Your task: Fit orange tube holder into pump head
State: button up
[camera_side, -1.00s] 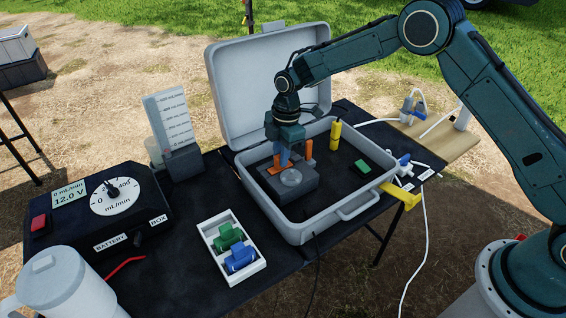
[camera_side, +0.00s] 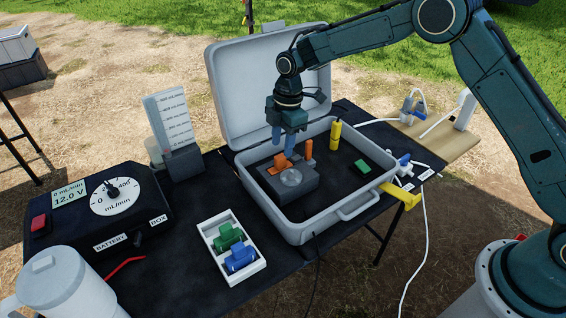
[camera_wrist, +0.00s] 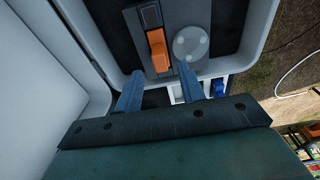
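The orange tube holder (camera_side: 279,163) sits at the pump head (camera_side: 297,187), a grey block with a round disc inside the open case. The holder also shows in the wrist view (camera_wrist: 157,52), beside the disc and lined up with the dark slot; I cannot tell how deeply it is seated. My gripper (camera_side: 283,146) is above the holder with its blue fingers apart and nothing between them. In the wrist view, my gripper (camera_wrist: 160,71) is open, with the holder lying beyond the fingertips.
An orange upright piece (camera_side: 308,149) stands just behind the pump head. The case (camera_side: 357,207) also holds a yellow cylinder (camera_side: 335,134) and a green block (camera_side: 363,166). A white tray (camera_side: 257,271) with green (camera_side: 227,237) and blue (camera_side: 240,258) holders is at front left. The raised lid (camera_side: 235,85) stands behind.

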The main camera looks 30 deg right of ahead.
notch_tip(320, 180, up, 8)
jog(key=d, duration=0.1)
dwell(0.7)
jog(key=s+d+r+m+t, duration=0.2)
jog(key=s+d+r+m, duration=0.25)
jog(key=s+r, duration=0.45)
jog(key=s+d+r+m+t, duration=0.1)
jog(key=s+d+r+m, duration=0.3)
jog(key=s+r, duration=0.45)
jog(key=s+d+f+m+t, duration=0.1)
jog(key=s+m, duration=0.3)
jog(key=s, duration=0.6)
jog(key=s+d+f+m+t+h, duration=0.1)
jog(key=s+d+m, duration=0.2)
jog(key=s, duration=0.7)
jog(key=shift+d+f+m+t, duration=0.15)
jog(key=shift+f+m+t, duration=0.2)
jog(key=shift+m, duration=0.9)
